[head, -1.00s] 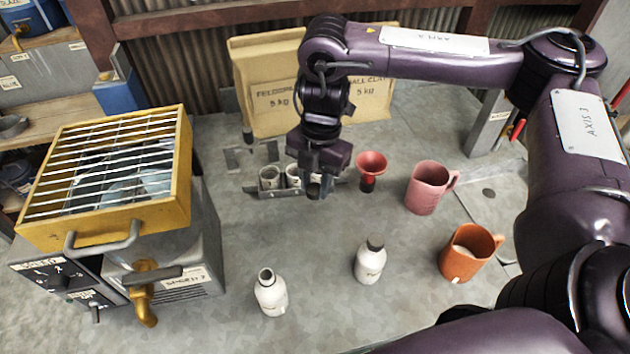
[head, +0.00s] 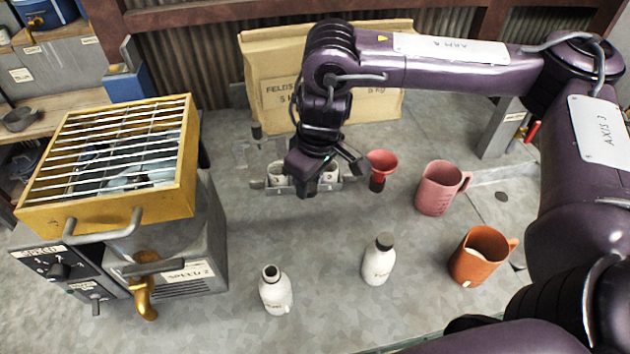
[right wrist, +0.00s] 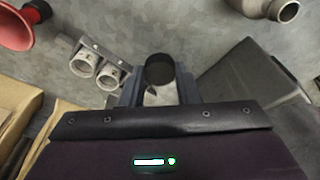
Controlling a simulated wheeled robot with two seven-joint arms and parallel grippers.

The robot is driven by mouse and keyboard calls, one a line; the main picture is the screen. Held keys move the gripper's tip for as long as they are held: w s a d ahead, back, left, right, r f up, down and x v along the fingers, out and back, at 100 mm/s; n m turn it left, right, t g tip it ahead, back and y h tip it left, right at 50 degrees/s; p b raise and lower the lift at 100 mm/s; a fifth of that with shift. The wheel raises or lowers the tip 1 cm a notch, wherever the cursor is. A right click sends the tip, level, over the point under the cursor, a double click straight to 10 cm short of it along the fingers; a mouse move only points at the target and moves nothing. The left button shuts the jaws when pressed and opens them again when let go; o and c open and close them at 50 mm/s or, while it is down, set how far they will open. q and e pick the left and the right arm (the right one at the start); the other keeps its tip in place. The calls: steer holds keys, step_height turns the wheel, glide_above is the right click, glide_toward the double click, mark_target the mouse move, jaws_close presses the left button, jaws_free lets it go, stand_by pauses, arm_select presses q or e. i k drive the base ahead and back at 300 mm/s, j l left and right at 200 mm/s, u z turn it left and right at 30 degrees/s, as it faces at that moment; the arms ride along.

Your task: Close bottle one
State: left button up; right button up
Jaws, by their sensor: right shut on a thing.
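An open white bottle (head: 275,291) stands upright at the front middle, its mouth bare. A second white bottle (head: 378,262) with a dark cap (head: 385,241) on it stands upright to its right. Their labels are too small to read. My right gripper (head: 304,187) is over the small rack, behind both bottles. In the right wrist view it is shut on a dark round cap (right wrist: 160,71). The open bottle's neck (right wrist: 286,10) shows at the top right of that view, apart from the gripper. My left gripper is not in view.
A metal rack (head: 348,179) with white cups stands below my gripper. A red funnel (head: 382,164), a pink mug (head: 438,188) and an orange mug (head: 480,257) are to the right. A yellow-framed machine (head: 186,165) fills the left. The bench between the rack and bottles is clear.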

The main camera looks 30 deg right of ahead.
mark_target(274, 286)
steer(key=k+l+u, duration=0.1)
steer(key=l+u, duration=0.15)
steer(key=l, duration=0.15)
steer(key=k+l+u, duration=0.25)
steer(key=l, duration=0.2)
steer(key=l+u, duration=0.25)
steer(key=k+l+u, duration=0.25)
steer(key=l, duration=0.2)
